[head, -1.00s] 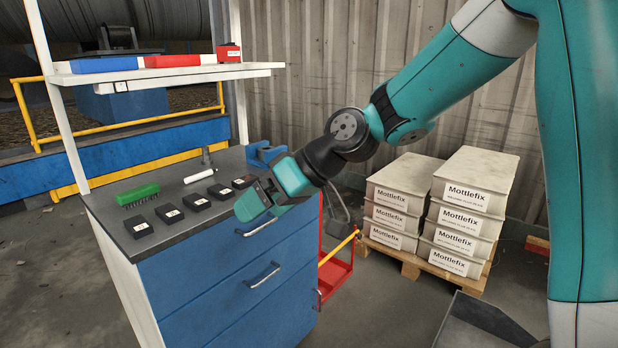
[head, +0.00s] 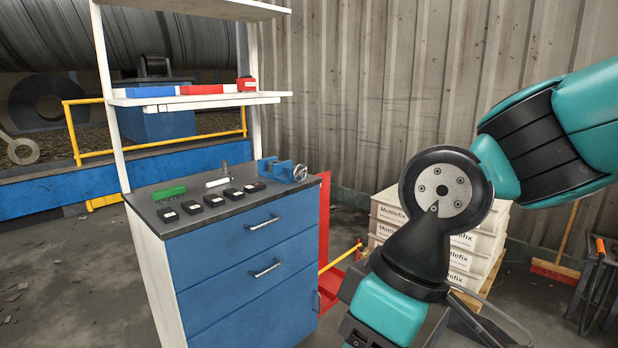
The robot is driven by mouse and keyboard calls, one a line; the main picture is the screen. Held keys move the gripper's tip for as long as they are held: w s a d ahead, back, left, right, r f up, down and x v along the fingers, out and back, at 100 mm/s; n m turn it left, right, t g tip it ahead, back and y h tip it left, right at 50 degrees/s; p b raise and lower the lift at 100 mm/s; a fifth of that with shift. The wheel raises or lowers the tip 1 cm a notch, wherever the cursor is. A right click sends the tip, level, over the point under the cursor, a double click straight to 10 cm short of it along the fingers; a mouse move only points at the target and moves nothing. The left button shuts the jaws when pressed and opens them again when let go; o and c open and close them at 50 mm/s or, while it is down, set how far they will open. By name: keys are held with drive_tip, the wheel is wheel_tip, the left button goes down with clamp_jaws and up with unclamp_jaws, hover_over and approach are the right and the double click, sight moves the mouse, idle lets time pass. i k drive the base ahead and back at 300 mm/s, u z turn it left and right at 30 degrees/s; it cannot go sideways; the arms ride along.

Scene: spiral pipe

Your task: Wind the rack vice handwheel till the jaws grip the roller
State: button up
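A blue vice (head: 276,170) stands at the right end of the dark bench top (head: 240,202). Its small round metal handwheel (head: 300,172) is on its right side. The vice is too small here to tell how far apart the jaws are or whether anything is between them. A short white cylinder (head: 217,183), which may be the roller, lies on the bench left of the vice, near a small grey upright piece (head: 225,167). My gripper is at the bottom edge of the head view, low and right of the bench, well away from the vice. Its fingertips are cut off.
Several black blocks (head: 215,200) and a green brush-like piece (head: 169,193) lie on the bench. A shelf (head: 200,101) hangs above. A red frame with a yellow bar (head: 340,258) stands right of the bench. Stacked Mottlefix boxes (head: 388,213) are behind my arm.

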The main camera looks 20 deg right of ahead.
sight(299, 172)
drive_tip(key=z, duration=0.05)
drive_tip(key=i, duration=1.3)
drive_tip(key=u, duration=0.75)
